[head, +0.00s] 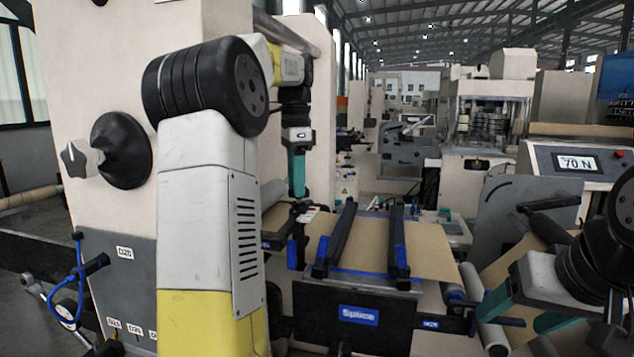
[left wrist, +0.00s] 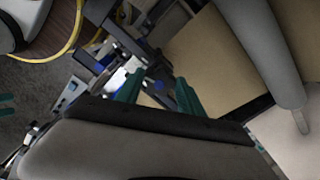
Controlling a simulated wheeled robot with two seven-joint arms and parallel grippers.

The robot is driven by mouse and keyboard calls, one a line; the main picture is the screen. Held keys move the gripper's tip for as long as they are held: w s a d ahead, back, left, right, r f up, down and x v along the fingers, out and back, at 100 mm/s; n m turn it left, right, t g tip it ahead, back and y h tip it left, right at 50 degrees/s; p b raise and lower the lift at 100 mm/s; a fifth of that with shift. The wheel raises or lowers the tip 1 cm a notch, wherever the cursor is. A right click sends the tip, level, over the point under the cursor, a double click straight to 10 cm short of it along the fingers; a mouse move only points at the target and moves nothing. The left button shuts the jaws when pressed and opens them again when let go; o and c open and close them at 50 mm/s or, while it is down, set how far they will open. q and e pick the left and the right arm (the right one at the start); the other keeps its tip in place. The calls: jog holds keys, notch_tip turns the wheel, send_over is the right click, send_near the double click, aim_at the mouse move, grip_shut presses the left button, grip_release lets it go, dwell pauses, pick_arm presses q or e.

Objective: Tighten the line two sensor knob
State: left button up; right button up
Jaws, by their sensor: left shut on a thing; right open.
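My left gripper (head: 297,190) points down at the left side of the splice table, its teal fingers at a small sensor bracket (head: 307,213). In the left wrist view, the left gripper's fingers (left wrist: 158,90) stand either side of a small dark and blue part. The left gripper is shut on it; it sits where the line two sensor knob would be, but the knob is mostly hidden and its label cannot be read. My right gripper (head: 510,316) is open and empty at the lower right, apart from the sensor.
The splice table (head: 352,312) carries brown kraft web (head: 425,250) under two black bars (head: 343,235). A roller (head: 484,310) stands near my right gripper. A panel reading 70 N (head: 576,163) is at right.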

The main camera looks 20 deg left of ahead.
pick_arm(q)
jog(key=shift+w+a+r+m, duration=0.1)
jog(key=shift+m, duration=0.45)
jog(key=shift+a+r+m, duration=0.1)
jog(key=shift+m, duration=0.45)
jog(key=o, duration=1.4)
jog(key=shift+d+f, duration=0.1)
jog(key=shift+r, duration=3.9)
